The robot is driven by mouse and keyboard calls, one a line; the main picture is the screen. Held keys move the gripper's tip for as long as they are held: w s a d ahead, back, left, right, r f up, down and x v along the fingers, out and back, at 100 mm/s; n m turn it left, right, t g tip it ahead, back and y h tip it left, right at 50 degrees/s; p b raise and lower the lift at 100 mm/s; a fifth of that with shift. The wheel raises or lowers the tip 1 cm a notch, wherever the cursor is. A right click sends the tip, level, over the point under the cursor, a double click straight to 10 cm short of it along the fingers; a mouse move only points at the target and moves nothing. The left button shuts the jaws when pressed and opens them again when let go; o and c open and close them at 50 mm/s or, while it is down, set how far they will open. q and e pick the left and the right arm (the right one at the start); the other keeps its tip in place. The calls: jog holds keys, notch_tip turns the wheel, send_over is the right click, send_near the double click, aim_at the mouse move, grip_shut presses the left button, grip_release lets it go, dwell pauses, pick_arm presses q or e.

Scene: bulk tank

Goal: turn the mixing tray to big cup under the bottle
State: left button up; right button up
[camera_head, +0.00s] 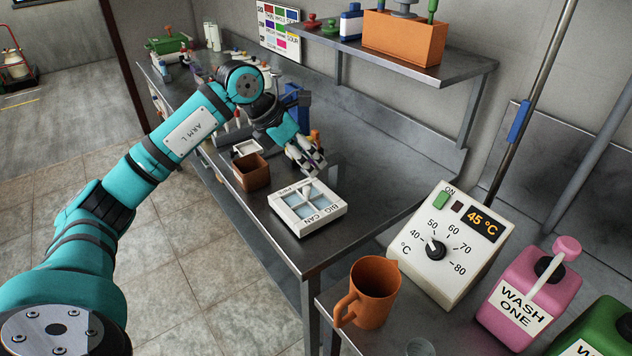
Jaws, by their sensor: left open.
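My left gripper (310,168) is open and empty, with its fingers pointing down over the metal bench (395,160). A blue upright stand (299,97) is partly hidden behind my left wrist. My right gripper is not in view.
A brown open box (251,173) stands left of the white box, with a small white container (245,148) behind it. An orange jug (369,291), a 45 °C dial unit (452,243) and a pink WASH ONE jug (525,296) stand front right. The bench's right part is clear.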

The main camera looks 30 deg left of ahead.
pick_arm(q)
jog(key=a+r+y, duration=0.1)
jog(key=a+y, duration=0.1)
jog(key=a, duration=0.4)
jog(key=n+g, duration=0.1)
send_near(305, 188)
jog(key=p+x, duration=0.2)
jog(key=x, duration=0.8)
jog(key=shift+p, duration=0.4)
jog(key=shift+w+d+f, duration=0.15)
jog(key=shift+f, duration=0.4)
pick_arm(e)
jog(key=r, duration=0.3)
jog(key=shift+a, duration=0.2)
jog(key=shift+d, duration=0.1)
pick_arm(q)
grip_shut()
